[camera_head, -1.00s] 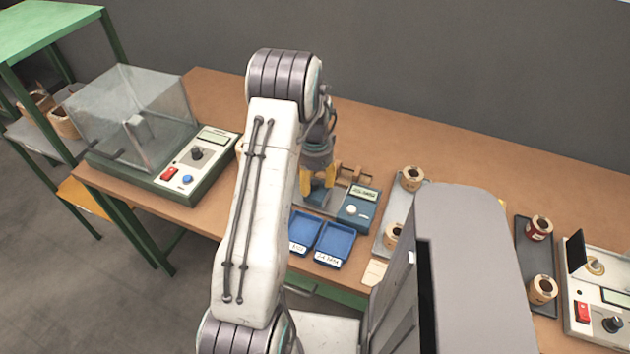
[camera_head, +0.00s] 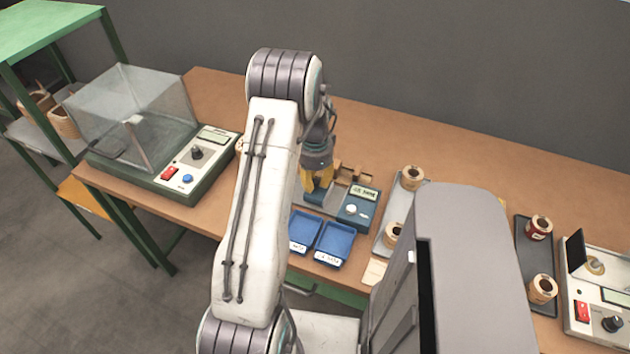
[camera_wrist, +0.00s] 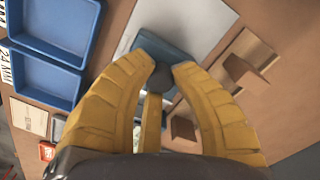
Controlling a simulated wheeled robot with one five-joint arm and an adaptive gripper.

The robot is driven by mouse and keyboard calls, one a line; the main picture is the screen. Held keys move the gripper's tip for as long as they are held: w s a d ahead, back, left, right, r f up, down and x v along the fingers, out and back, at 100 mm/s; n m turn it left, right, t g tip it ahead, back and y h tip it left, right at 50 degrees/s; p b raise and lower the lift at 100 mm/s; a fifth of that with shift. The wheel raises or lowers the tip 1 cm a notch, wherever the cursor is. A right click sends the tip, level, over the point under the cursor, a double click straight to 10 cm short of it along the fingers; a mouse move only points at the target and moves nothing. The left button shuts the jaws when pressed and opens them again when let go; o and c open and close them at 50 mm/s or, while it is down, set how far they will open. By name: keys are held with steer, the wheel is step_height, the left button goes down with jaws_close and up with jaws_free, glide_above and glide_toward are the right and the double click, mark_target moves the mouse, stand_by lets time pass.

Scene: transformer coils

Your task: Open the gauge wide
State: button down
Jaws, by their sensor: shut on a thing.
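The gauge (camera_head: 356,208) stands on the bench, with a blue-grey box carrying a small display and a round white button, and a grey plate to its left. In the wrist view its blue-grey slider block (camera_wrist: 182,58) lies on the light plate, with a dark round knob (camera_wrist: 162,76) on it. My gripper (camera_head: 317,196) is above the plate's left part. Its yellow fingers, also in the wrist view (camera_wrist: 161,72), are shut on the dark knob. My fingers and arm hide much of the slider in the head view.
Two blue trays (camera_head: 336,245) with labels sit in front of the gauge. Brown wooden blocks (camera_wrist: 240,60) stand beside the plate. A grey tray with coils (camera_head: 393,234) is to the right. A clear-covered machine (camera_head: 196,165) stands at the left.

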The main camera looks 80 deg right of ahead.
steer(key=shift+w, duration=0.1)
steer(key=w, duration=0.2)
steer(key=w+d, duration=0.1)
steer(key=w, duration=0.1)
steer(key=shift+f+b, duration=0.1)
steer(key=shift+b, duration=0.2)
steer(key=c, duration=1)
jaws_free()
steer(key=shift+c, duration=0.2)
step_height(320, 180, up, 12)
stand_by(0.3)
